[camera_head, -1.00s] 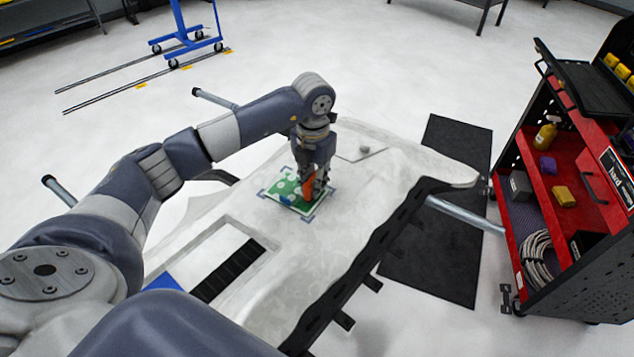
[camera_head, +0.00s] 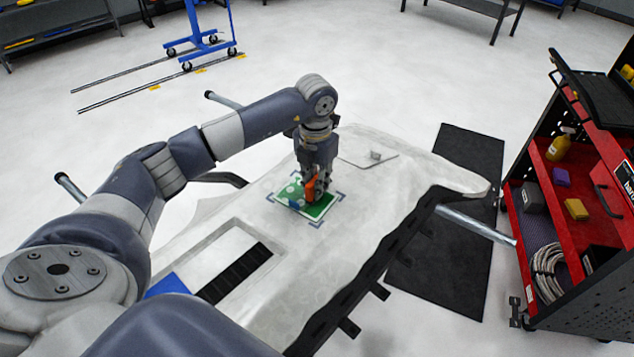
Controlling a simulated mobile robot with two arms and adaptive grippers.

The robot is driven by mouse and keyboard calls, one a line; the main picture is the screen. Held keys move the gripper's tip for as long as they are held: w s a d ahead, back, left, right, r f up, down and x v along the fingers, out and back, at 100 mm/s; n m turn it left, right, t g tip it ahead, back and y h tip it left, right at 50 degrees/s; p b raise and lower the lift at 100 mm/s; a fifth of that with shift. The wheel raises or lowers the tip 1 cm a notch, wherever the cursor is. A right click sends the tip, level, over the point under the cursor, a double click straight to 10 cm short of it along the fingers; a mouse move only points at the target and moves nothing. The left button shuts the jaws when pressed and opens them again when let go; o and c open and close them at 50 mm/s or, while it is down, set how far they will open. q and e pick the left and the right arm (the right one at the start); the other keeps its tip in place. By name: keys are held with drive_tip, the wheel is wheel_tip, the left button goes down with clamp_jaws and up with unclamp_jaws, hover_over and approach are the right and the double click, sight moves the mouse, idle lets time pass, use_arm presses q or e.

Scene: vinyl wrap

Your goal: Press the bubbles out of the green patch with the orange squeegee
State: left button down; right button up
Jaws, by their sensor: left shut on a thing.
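The green patch (camera_head: 318,211) lies on the pale panel (camera_head: 350,222), inside dark corner marks. Pale round bubbles show on its left part. The orange squeegee (camera_head: 310,187) is upright over the middle of the patch. My left gripper (camera_head: 312,180) is shut on it from above. The squeegee's lower edge is at the patch, but I cannot tell whether it touches. The gripper and squeegee hide part of the patch. My right gripper is not in view.
A small grey piece (camera_head: 376,155) sits on the panel behind the patch. A red tool cart (camera_head: 575,190) stands at the right, with a black mat (camera_head: 450,240) beside the panel. A blue wheeled stand (camera_head: 207,35) is at the back left.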

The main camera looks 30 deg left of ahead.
use_arm(q)
drive_tip(key=shift+a, duration=1.15)
drive_tip(key=shift+a, duration=0.2)
drive_tip(key=shift+w+a+b, duration=0.1)
drive_tip(key=shift+a+b, duration=0.25)
drive_tip(key=shift+a, duration=0.55)
drive_tip(key=shift+w+a, duration=0.1)
drive_tip(key=shift+a, duration=1)
